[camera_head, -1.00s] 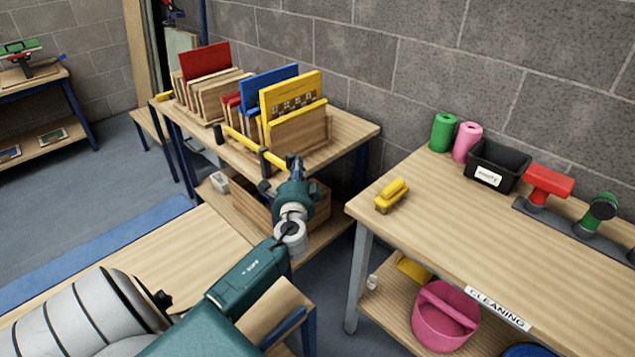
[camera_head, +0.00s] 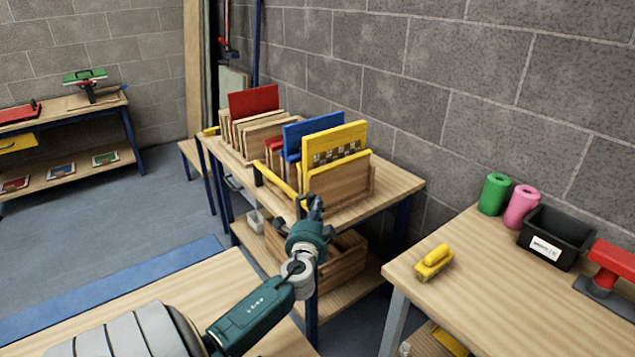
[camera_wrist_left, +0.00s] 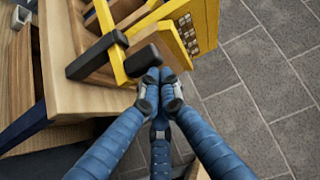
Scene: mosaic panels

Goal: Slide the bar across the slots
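The yellow bar (camera_head: 277,181) runs along the front of the slotted rack on the back table, before the upright panels. It has black fittings, and in the left wrist view the bar (camera_wrist_left: 109,45) shows with a black end piece (camera_wrist_left: 143,60). My left gripper (camera_head: 314,207) is at the bar's near end. In the left wrist view its blue fingers (camera_wrist_left: 159,82) are drawn together, with their tips close to the black end piece; whether they touch it I cannot tell. A yellow panel (camera_head: 336,145), a blue panel (camera_head: 305,132) and a red panel (camera_head: 254,101) stand in the slots. My right gripper is out of view.
The rack table (camera_head: 395,185) stands against the block wall, with a wooden crate (camera_head: 345,262) on its lower shelf. At right, another table (camera_head: 470,290) holds a yellow brush (camera_head: 434,261), rolls and a black bin (camera_head: 554,239). Open floor (camera_head: 110,225) lies at left.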

